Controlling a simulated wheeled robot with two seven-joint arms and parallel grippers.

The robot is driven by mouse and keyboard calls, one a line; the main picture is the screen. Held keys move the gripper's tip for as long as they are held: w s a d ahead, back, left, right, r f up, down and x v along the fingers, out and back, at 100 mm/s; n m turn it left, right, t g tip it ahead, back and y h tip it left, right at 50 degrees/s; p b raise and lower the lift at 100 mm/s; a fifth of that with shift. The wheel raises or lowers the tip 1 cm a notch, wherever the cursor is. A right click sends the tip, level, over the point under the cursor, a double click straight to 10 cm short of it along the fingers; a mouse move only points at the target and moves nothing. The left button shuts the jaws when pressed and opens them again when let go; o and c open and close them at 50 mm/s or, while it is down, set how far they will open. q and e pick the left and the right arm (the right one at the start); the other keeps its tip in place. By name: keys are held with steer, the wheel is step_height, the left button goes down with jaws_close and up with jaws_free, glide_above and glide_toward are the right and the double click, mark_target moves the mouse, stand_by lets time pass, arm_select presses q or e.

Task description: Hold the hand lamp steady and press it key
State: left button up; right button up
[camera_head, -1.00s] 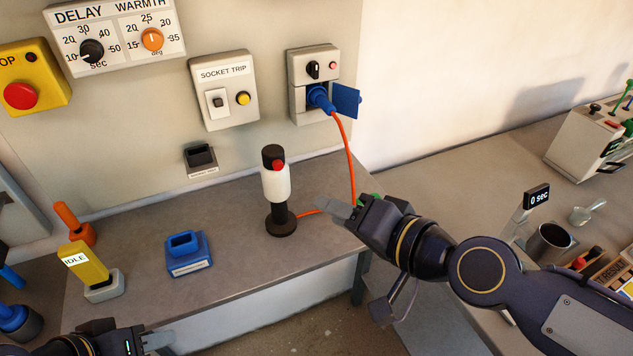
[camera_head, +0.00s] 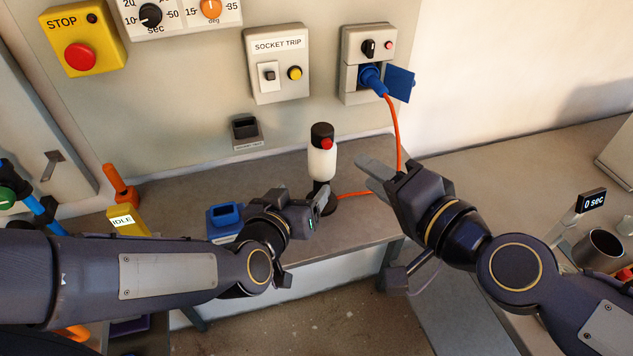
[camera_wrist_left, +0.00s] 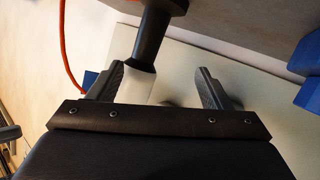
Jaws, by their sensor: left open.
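The hand lamp (camera_head: 322,161) stands upright on the bench, with a white body, black top, red key (camera_head: 327,144) and dark base. An orange cord leads from it. My left gripper (camera_head: 322,200) is open in front of the lamp's lower part, hiding some of its stem and base. In the left wrist view the lamp's white part (camera_wrist_left: 141,84) and black stem (camera_wrist_left: 156,35) show between the open fingers, nearer one finger; contact is unclear. My right gripper (camera_head: 368,174) is right of the lamp, apart from it; whether its fingers are open is unclear.
The blue holder (camera_head: 222,218) is partly hidden behind my left gripper. The orange cord (camera_head: 393,130) hangs from the blue plug (camera_head: 372,80) behind my right gripper. A yellow IDLE device (camera_head: 128,220) stands at left. The wall carries a SOCKET TRIP box (camera_head: 278,62).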

mark_target(320, 172)
arm_select(q)
steer(key=d+r+t, duration=0.1)
steer(key=d+r+m+t+y, duration=0.1)
steer(key=d+t, duration=0.1)
steer(key=shift+r+t+y, duration=0.15)
steer(key=shift+t+y, duration=0.15)
steer(key=shift+d+r+t, duration=0.1)
steer(key=shift+r+t, duration=0.25)
steer(key=shift+t, duration=0.05)
steer(key=w, duration=0.5)
steer(key=w+d, duration=0.1)
steer(key=w, duration=0.1)
steer(key=shift+w+d, duration=0.1)
steer(key=shift+w, duration=0.2)
arm_select(e)
steer(key=shift+s, duration=0.1)
arm_select(q)
steer(key=c, duration=1.3)
arm_select(e)
steer(key=shift+c, duration=0.3)
jaws_close()
